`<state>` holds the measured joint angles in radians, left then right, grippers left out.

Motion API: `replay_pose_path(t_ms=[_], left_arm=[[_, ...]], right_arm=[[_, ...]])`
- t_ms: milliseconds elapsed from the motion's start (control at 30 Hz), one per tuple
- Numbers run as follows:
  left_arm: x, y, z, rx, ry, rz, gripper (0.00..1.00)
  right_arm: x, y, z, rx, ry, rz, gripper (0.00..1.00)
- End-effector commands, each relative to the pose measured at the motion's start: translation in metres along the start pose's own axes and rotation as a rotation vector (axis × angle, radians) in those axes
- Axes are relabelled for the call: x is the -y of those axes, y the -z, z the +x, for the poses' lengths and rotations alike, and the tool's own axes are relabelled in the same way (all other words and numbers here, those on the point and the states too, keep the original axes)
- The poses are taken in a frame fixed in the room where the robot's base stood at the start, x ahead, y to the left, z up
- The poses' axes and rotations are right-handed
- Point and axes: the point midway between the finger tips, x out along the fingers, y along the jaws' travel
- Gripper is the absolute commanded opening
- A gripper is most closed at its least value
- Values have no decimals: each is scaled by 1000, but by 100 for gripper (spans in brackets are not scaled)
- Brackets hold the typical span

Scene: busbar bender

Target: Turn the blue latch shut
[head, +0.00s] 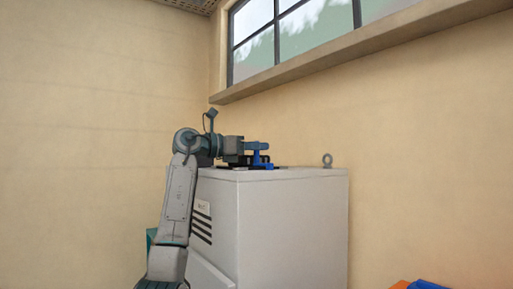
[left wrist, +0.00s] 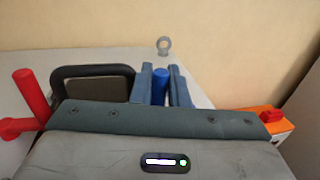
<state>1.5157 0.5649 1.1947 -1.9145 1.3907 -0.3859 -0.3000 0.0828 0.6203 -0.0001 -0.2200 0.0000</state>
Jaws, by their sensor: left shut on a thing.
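The blue latch (head: 262,158) stands on top of the grey cabinet (head: 295,215) in the head view. In the left wrist view the blue latch (left wrist: 160,85) shows as an upright blue handle between my two finger pads. My left gripper (left wrist: 160,80) is shut on it, one finger on each side. In the head view my left gripper (head: 250,157) reaches in from the left, level with the cabinet top. The latch's base is hidden behind my gripper body in the wrist view. My right gripper is in neither view.
A metal lifting ring (head: 327,160) stands at the cabinet's back right; it also shows in the wrist view (left wrist: 162,46). A red handle (left wrist: 32,95) and a black frame (left wrist: 95,84) are left of my fingers. An orange part (left wrist: 262,117) is at right. Orange and blue bins (head: 425,285) are low right.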

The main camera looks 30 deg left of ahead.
Motion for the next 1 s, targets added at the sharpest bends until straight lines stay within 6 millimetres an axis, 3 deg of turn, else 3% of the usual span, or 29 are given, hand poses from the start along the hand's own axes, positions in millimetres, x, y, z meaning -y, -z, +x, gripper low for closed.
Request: replay_pose_path(t_ms=[167, 200, 300, 800, 1000], left_arm=[[0, -1, 0, 0, -1, 1, 0], [0, -1, 0, 0, -1, 0, 16], [0, 0, 0, 0, -1, 0, 33], [0, 0, 0, 0, -7, 0, 33], [3, 1, -4, 0, -90, 3, 33]], right_arm=[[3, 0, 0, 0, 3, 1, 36], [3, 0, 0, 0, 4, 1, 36], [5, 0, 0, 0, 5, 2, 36], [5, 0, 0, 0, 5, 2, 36], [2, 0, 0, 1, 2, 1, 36]])
